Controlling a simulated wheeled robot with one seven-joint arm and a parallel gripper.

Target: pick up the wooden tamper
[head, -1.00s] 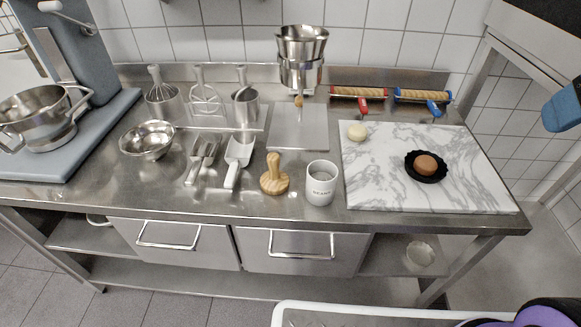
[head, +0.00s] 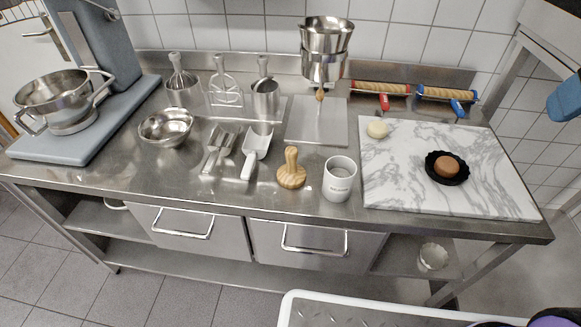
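The wooden tamper (head: 291,171) stands upright on the steel counter (head: 110,168), near the front edge. It has a round, striped base and a knob handle. It stands just left of a white mug and to the right of a white-handled scoop, apart from both. Nothing covers it. My gripper does not show in the head view.
A white mug (head: 339,179), a scoop (head: 256,152) and a metal bowl (head: 166,128) stand near the tamper. A marble slab (head: 400,185) lies to the right. A steel dispenser (head: 325,50) stands behind. Bare counter lies in front of the tamper.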

